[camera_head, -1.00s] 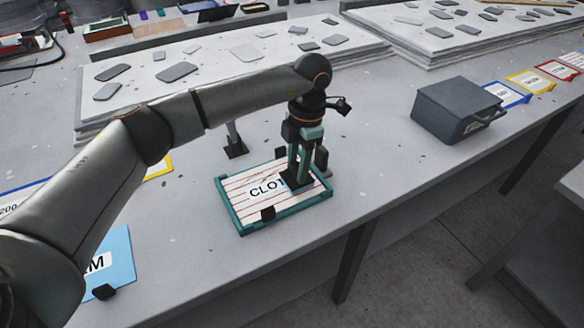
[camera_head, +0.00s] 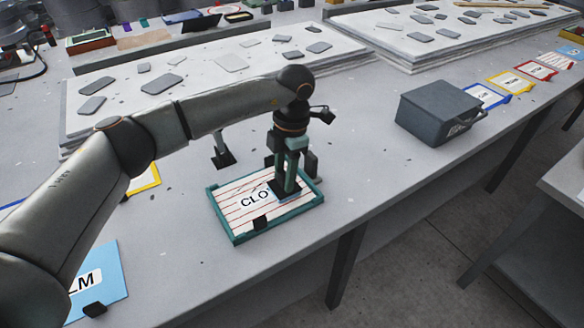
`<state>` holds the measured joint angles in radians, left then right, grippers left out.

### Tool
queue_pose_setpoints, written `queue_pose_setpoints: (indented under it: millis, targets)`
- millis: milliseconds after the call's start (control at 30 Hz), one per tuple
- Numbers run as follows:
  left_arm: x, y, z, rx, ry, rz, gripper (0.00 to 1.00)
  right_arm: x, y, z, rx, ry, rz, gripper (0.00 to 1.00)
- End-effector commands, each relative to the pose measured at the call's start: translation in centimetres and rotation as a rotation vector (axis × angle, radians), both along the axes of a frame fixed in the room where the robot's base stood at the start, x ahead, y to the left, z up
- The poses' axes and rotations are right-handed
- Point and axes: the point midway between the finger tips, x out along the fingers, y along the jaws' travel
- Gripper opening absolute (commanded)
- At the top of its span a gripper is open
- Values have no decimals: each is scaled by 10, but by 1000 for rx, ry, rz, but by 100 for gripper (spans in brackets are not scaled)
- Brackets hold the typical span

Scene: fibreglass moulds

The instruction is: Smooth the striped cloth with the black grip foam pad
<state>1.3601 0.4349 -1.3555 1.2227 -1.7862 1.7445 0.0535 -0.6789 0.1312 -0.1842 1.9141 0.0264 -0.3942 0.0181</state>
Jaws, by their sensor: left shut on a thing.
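The striped cloth (camera_head: 237,208) is white with thin red lines and partly hidden lettering that begins "CLO". It lies flat in a green-framed tray (camera_head: 242,238) on the bench. My left gripper (camera_head: 284,186) points straight down over the right part of the cloth. It is shut on the black grip foam pad (camera_head: 280,192), which sits low at the cloth's surface; the picture is too small to show how firmly it touches. The gripper hides the end of the lettering. My right gripper is not in view.
A dark grey box with a handle (camera_head: 437,112) stands to the right on the bench. A blue card (camera_head: 98,280) lies at the lower left. White slabs with grey pieces (camera_head: 200,72) fill the back. Bare bench (camera_head: 355,155) lies between tray and box.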

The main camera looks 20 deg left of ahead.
Motion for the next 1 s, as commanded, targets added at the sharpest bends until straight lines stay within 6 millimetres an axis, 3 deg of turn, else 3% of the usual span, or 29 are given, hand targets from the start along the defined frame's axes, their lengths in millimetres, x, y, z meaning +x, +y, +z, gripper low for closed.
queue_pose_setpoints:
  millis: [1000]
  targets:
    - [-48, 41, -1, 3, 4, 1, 0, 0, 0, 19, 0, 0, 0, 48]
